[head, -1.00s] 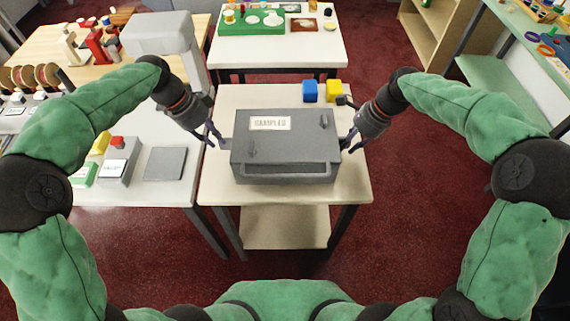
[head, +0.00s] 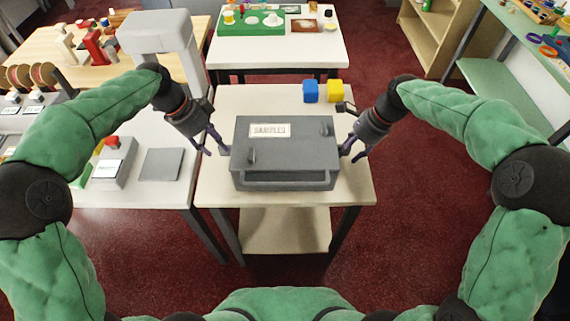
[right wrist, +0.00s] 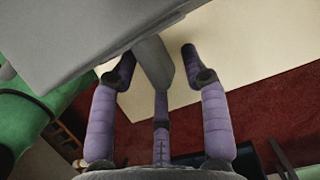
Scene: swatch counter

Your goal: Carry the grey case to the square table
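The grey case (head: 285,158), labelled SAMPLES, lies flat on the pale table (head: 215,190) in front of me, its front handle towards me. Whether this is the square table I cannot tell for sure. My left gripper (head: 216,150) is at the case's left side, fingers spread. My right gripper (head: 350,150) is at its right side. In the right wrist view, the right gripper's fingers (right wrist: 155,70) stand apart around a grey side handle (right wrist: 152,62), with gaps beside it. The left side handle is hidden.
A blue cube (head: 311,92) and a yellow cube (head: 334,92) stand behind the case. A further white table (head: 280,55) holds a green board (head: 250,24). A counter with a grey pad (head: 162,164) is at left, shelves (head: 430,40) at right. Red floor lies open at right.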

